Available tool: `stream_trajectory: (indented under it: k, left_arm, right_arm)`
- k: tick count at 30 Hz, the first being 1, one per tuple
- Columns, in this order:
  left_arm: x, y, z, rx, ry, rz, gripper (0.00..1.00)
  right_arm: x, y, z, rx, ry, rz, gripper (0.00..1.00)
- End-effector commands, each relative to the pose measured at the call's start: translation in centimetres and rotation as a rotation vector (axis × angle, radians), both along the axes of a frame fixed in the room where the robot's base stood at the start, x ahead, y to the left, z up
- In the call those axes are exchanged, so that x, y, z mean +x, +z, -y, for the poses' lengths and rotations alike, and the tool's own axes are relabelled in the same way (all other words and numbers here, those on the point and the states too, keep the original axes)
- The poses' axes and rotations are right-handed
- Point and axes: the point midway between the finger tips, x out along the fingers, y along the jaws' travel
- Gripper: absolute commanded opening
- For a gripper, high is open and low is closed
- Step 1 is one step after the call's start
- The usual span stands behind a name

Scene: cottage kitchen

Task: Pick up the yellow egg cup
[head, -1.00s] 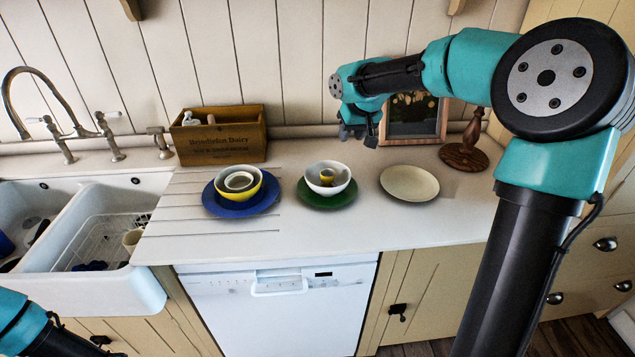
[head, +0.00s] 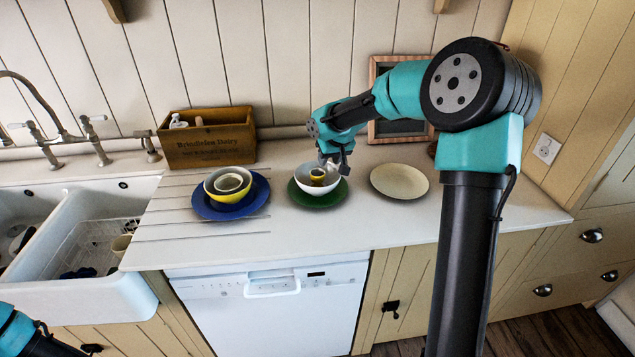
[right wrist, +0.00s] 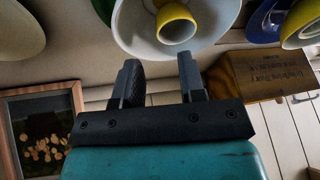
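The small yellow egg cup (head: 317,175) sits inside a white bowl (head: 302,179), which stands on a green plate (head: 318,200) on the counter. In the right wrist view the egg cup (right wrist: 176,20) shows beyond the fingertips, inside the white bowl (right wrist: 140,38). My right gripper (head: 338,163) is at the bowl's right rear side, close to the egg cup. Its two fingers (right wrist: 160,75) are apart with nothing between them. My left arm shows only at the lower left of the head view; its gripper is out of frame.
Left of the bowl is a blue plate (head: 258,190) with a yellow bowl (head: 232,197) and a white one inside. A cream plate (head: 399,181) lies to the right. A wooden crate (head: 207,146) and a picture frame (head: 378,66) stand behind. The front counter is clear.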

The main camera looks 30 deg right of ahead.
Motion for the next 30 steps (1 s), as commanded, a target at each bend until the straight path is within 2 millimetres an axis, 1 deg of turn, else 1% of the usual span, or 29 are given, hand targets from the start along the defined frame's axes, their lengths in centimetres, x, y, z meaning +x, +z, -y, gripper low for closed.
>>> stream_trajectory:
  k: [3, 14, 17, 24, 27, 30]
  left_arm:
    - [0.0, 0.0, 0.0, 0.000, 0.000, 0.000, 0.43]
    - [0.0, 0.0, 0.0, 0.000, 0.000, 0.000, 0.43]
    - [0.0, 0.0, 0.0, 0.000, 0.000, 0.000, 0.43]
    - [0.0, 0.0, 0.0, 0.000, 0.000, 0.000, 0.43]
    - [0.0, 0.0, 0.0, 0.000, 0.000, 0.000, 0.43]
    - [0.0, 0.0, 0.0, 0.000, 0.000, 0.000, 0.43]
  right_arm:
    - [0.2, -0.5, 0.0, 0.001, -0.001, -0.001, 0.37]
    - [0.4, -0.8, 0.0, 0.001, -0.001, -0.001, 0.37]
    - [0.8, -1.6, 0.0, 0.001, -0.001, -0.002, 0.37]
    - [2.4, -4.4, -0.1, 0.000, 0.000, -0.002, 0.37]
    - [2.7, -5.0, -0.1, 0.001, -0.001, -0.002, 0.37]
    - [2.8, -5.1, -0.1, 0.001, -0.001, -0.001, 0.37]
